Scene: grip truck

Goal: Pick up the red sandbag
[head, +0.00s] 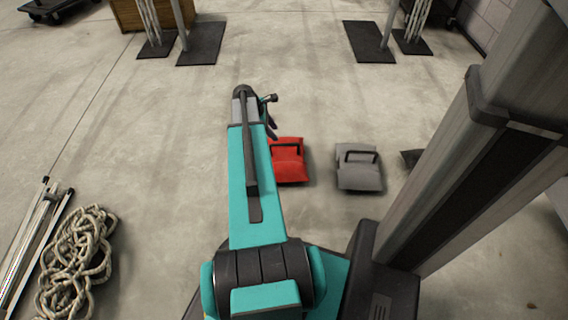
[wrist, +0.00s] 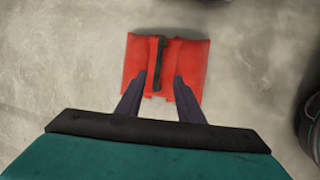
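The red sandbag (head: 289,163) lies on the concrete floor, just right of my arm in the head view, with a dark handle across its top. In the wrist view the red sandbag (wrist: 192,62) lies ahead of my gripper (wrist: 158,82), and its dark handle (wrist: 160,62) stands out in line with the gap between the fingers. My gripper is open, with a finger to each side of that gap and nothing between the tips that I can make out. I cannot tell the height of the fingertips above the bag. In the head view my arm hides part of the gripper and the bag's left edge.
A grey sandbag (head: 359,168) lies right of the red one, and a darker object (head: 411,158) is partly hidden behind my column. A coiled rope (head: 75,265) and metal stands (head: 30,240) lie at left. Dark base plates (head: 201,44) stand at the back. Floor between is clear.

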